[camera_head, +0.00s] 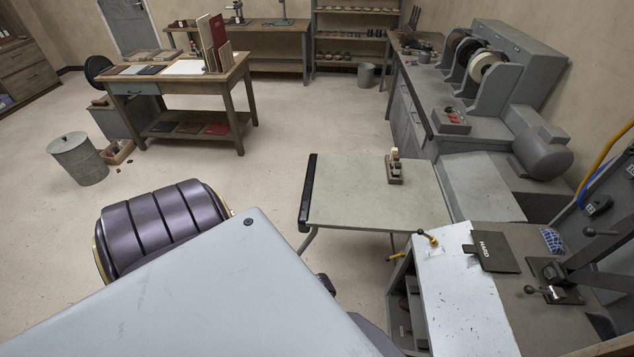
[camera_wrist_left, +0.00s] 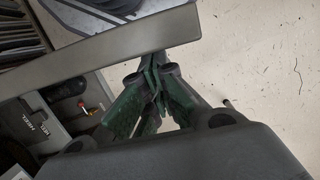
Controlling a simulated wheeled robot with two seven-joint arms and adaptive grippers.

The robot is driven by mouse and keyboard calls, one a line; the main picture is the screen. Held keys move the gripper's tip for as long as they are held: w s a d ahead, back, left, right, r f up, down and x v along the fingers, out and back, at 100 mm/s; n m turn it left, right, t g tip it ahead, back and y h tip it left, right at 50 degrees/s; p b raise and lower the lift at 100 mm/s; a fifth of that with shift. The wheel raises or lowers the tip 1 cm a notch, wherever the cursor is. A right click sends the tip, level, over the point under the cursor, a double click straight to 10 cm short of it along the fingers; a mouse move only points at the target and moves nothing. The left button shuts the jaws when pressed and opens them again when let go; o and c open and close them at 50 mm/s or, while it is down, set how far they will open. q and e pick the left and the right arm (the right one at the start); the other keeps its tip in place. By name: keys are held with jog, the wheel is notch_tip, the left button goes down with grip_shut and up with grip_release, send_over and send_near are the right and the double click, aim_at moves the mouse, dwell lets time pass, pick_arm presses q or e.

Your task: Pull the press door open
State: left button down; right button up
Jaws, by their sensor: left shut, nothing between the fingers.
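I cannot tell for certain which part is the press door. My left gripper (camera_wrist_left: 155,65) shows in the left wrist view. Its green fingers are together and empty, with their tips close to a grey panel edge (camera_wrist_left: 100,52); I cannot tell whether they touch it. In the head view, a hand press (camera_head: 560,280) with dark levers stands on the bench at the right. A light scuffed top (camera_head: 460,290) lies left of it, over an open-fronted cabinet. My right gripper is in neither view.
A grey-topped table (camera_head: 350,190) holds a small wooden block stand (camera_head: 394,168). Grinding wheels and a motor (camera_head: 541,153) stand at the right wall. A wooden table (camera_head: 185,85) and a bin (camera_head: 78,158) are farther left. The floor between is clear.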

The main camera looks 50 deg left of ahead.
pick_arm(q)
jog(key=v, duration=1.2)
jog(key=shift+s, duration=0.2)
dwell(1.0)
jog(key=shift+d, duration=0.1)
dwell(0.6)
